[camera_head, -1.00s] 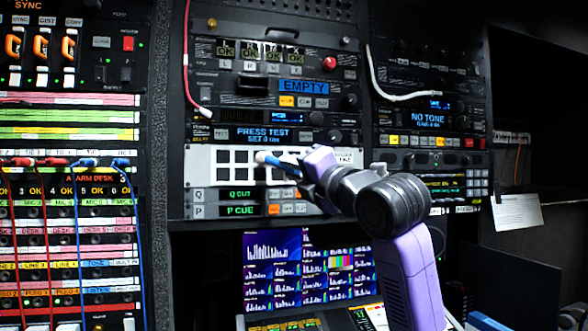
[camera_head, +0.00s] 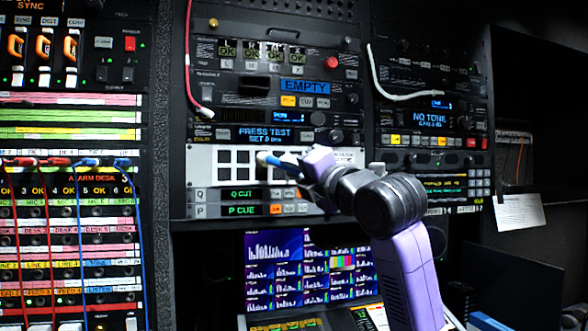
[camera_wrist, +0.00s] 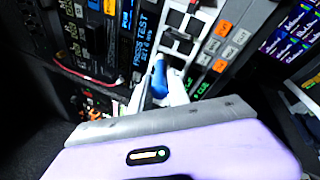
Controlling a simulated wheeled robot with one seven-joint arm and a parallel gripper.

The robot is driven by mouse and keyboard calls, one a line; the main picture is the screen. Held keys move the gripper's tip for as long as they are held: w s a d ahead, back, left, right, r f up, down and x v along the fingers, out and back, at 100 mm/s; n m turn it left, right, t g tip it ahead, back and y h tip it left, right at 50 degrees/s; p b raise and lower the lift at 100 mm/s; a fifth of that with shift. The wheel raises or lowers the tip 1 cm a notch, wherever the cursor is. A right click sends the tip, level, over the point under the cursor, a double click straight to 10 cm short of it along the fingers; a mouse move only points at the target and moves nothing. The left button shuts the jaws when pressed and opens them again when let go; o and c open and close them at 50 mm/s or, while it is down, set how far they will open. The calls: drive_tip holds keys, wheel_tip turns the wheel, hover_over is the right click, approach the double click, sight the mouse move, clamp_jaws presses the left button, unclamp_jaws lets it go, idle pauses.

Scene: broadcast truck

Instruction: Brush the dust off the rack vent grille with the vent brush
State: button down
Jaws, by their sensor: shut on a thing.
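The vent grille (camera_head: 203,166) is a white panel with rows of dark square openings, low in the middle rack. It also shows in the wrist view (camera_wrist: 196,25). The vent brush has a blue handle (camera_head: 284,164) and a pale, rounded tip (camera_head: 262,158). My gripper (camera_head: 302,168) is shut on the brush, at the right part of the grille. The tip is in front of the middle openings; I cannot tell whether it touches. In the wrist view the blue brush (camera_wrist: 159,76) sits between my fingers. My gripper hides the grille's right part. I cannot make out any dust.
The "PRESS TEST" unit (camera_head: 265,134) is directly above the grille, and the "Q CUT" and "P CUE" rows (camera_head: 240,202) are directly below. A red cable (camera_head: 188,60) hangs at the upper left of this rack. A monitor (camera_head: 275,265) stands below.

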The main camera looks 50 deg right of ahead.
drive_tip(key=shift+w+d, duration=0.15)
drive_tip(key=shift+w, duration=0.05)
drive_tip(key=shift+f, duration=0.1)
drive_tip(key=shift+r, duration=0.2)
drive_tip(key=shift+f+b, duration=1.95)
drive_tip(key=shift+f, duration=0.2)
drive_tip(key=shift+r+p, duration=1.5)
drive_tip(key=shift+r, duration=0.65)
